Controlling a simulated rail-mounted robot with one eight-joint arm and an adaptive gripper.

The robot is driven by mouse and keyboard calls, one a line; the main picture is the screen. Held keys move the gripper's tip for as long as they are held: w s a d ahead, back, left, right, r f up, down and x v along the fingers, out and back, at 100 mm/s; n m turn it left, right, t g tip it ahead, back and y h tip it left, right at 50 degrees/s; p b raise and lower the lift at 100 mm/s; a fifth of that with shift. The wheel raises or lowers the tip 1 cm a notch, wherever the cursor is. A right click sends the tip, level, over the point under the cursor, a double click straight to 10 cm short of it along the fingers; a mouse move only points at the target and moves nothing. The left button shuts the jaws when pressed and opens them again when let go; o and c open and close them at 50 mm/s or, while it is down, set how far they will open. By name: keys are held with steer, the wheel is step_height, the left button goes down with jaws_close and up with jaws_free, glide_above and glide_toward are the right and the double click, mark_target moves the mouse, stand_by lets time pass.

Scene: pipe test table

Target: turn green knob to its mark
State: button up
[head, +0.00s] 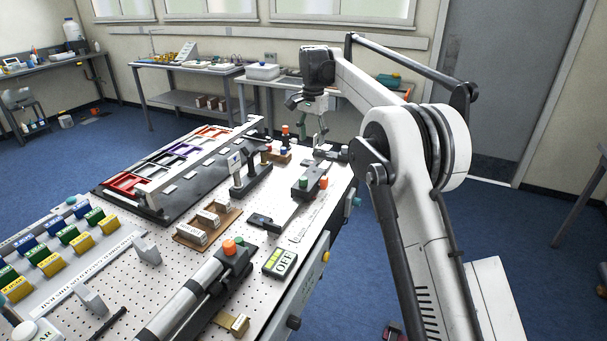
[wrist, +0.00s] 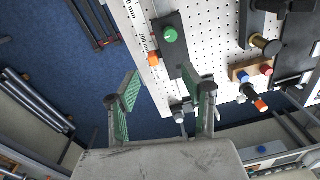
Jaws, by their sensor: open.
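The green knob (head: 303,184) is a small round cap on a dark block beside an orange-red knob (head: 323,182). In the wrist view the green knob (wrist: 170,34) stands at the top, with the orange-red knob (wrist: 153,58) below left. My gripper (head: 319,128) points down over the far end of the table, beyond the green knob and apart from it. In the wrist view my gripper (wrist: 168,98) is open, its green-padded fingers wide apart with nothing held. A printed mm scale (wrist: 143,42) runs beside the block. I cannot make out the knob's mark.
A grey-capped fitting (wrist: 180,114) shows between my fingers at the table edge. A wooden block with blue and red knobs (wrist: 253,71) is to the right.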

mark_target(303, 178)
steer(key=shift+m+g, duration=0.3)
steer(key=a+f+p, duration=0.1)
steer(key=f, duration=0.4)
steer(key=w+a+f+p, duration=0.1)
steer(key=f, duration=0.5)
steer(key=f+p, duration=0.1)
steer(key=f, duration=0.5)
steer(key=shift+w+a+f, duration=0.15)
steer(key=shift+w+a, duration=0.1)
steer(key=shift+a, duration=0.15)
jaws_close()
